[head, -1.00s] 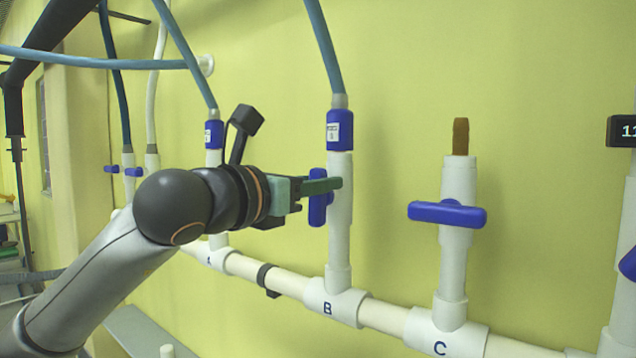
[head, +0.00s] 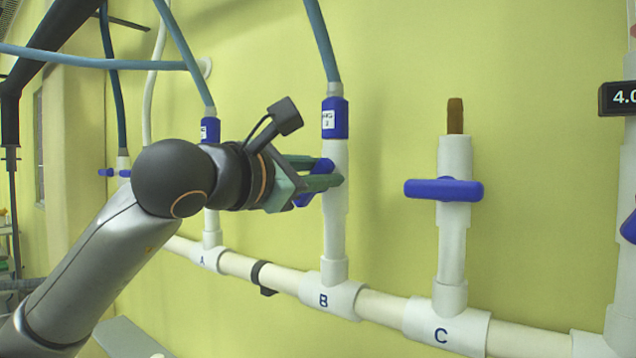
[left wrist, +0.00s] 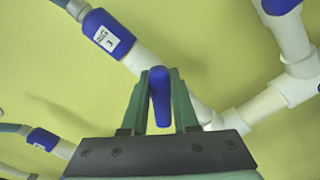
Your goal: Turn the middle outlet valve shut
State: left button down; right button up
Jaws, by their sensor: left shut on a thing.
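The middle outlet valve is on the white upright pipe (head: 336,225) marked B. Its blue handle (head: 302,198) is tilted, neither in line with the pipe nor square across it. My left gripper (head: 328,172) comes in from the left with its two green fingers around the handle. In the left wrist view the blue handle (left wrist: 160,92) sits between the fingers of my left gripper (left wrist: 160,85), which hold it from both sides. The fingers partly hide the handle and the valve body in the head view. My right gripper is not in view.
Pipe C (head: 453,240) stands to the right with a blue handle (head: 444,189) lying across it. Pipe A (head: 212,225) is to the left, partly behind my arm. A display (head: 618,97) reading 4.0 is at the right edge. A blue hose (head: 323,45) rises above pipe B.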

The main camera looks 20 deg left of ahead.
pick_arm(q)
jog(key=m, duration=0.1)
jog(key=m+b, duration=0.1)
jog(key=m, duration=0.1)
jog(key=shift+d+f, duration=0.2)
jog(key=shift+f, duration=0.05)
jog(key=m, duration=0.2)
jog(key=shift+s+d+f+m+b, duration=0.1)
jog(key=shift+f+m+b, duration=0.1)
jog(key=shift+m+b, duration=0.15)
jog(key=shift+f+m, duration=0.15)
jog(key=shift+m, duration=0.6)
jog(key=shift+d+f+m, duration=0.1)
jog(key=shift+f+m, duration=0.05)
jog(key=shift+m, duration=0.75)
jog(key=shift+m+b, duration=0.35)
jog(key=shift+m, duration=0.05)
jog(key=shift+f, duration=0.1)
jog(key=c, duration=0.7)
grip_release()
jog(key=shift+s, duration=0.15)
